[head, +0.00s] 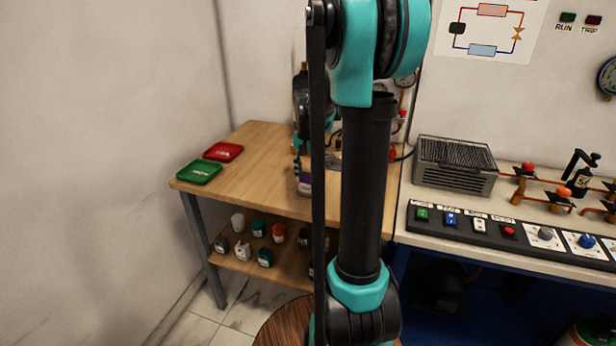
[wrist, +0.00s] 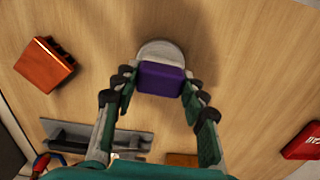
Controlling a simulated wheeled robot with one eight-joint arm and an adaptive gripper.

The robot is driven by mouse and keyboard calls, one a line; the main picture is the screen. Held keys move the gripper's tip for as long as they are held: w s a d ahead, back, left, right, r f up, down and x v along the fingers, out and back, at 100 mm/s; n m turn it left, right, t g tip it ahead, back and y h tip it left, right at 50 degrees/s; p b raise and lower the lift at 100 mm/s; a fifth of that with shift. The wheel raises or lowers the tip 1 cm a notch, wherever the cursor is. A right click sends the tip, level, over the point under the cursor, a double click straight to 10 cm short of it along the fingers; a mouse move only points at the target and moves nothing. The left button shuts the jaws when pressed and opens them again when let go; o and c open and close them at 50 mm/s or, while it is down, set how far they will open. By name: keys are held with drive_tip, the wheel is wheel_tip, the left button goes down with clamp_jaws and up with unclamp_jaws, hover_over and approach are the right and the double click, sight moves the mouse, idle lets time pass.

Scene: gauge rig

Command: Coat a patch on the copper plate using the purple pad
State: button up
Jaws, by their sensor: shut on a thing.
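The purple pad (wrist: 161,80) is between the fingertips of my gripper (wrist: 160,86), which is shut on it, over the wooden table. In the head view my arm hides that part of the table.
An orange-red block (wrist: 45,64) and a grey metal fixture (wrist: 100,136) are on the table. A green tray (head: 199,172) and a red tray (head: 223,151) lie at the left. Several bottles stand on the lower shelf. A grill-topped box (head: 455,165) stands on the bench at right.

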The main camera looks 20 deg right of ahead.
sight(308, 174)
drive_tip(key=shift+r, duration=3.35)
